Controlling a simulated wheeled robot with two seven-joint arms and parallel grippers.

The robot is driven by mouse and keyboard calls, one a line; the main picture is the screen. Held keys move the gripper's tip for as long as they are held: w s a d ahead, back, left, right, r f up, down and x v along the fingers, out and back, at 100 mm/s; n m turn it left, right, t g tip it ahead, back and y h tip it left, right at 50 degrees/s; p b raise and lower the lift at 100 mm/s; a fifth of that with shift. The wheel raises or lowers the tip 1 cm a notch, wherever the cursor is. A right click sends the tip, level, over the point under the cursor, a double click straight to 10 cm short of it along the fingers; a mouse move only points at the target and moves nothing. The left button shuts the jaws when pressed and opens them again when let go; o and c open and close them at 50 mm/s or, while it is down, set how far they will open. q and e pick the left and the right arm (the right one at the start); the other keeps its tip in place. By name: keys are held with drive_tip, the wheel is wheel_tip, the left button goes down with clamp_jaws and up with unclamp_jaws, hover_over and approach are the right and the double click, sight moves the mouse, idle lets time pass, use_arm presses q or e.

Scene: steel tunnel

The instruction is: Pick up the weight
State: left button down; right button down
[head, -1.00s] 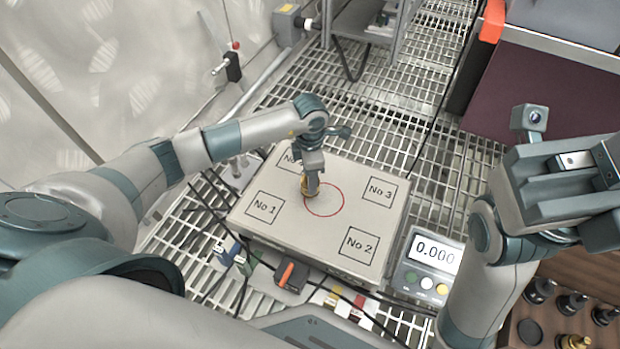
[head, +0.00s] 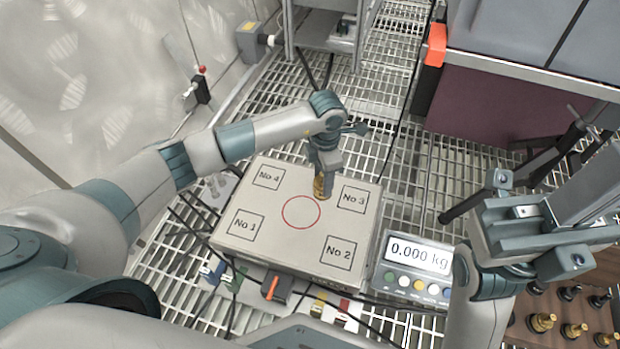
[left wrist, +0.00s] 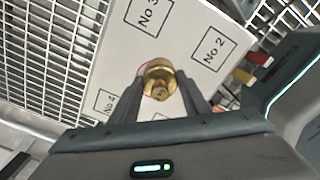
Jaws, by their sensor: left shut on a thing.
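My left gripper (head: 322,176) is shut on a brass weight (head: 319,190). It points down over the scale plate (head: 262,217), between the red circle and the No 3 square. In the left wrist view the weight (left wrist: 159,82) sits between the two fingers, with part of the red circle behind it. I cannot tell how high the weight is above the plate. The scale display (head: 418,255) reads 0.000 kg. My right gripper (head: 570,205) is at the right, and its fingertips are not clear.
Several dark and brass weights (head: 542,322) stand in a brown holder at the lower right. Cables and small coloured connectors (head: 277,288) lie along the plate's front. A grated floor (head: 405,165) surrounds the scale. A maroon cabinet (head: 490,100) stands at the back right.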

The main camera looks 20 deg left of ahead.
use_arm(q)
drive_tip(key=shift+w+d+r, duration=0.15)
drive_tip(key=shift+d+r, duration=0.2)
drive_tip(key=shift+d, duration=0.15)
idle(0.3)
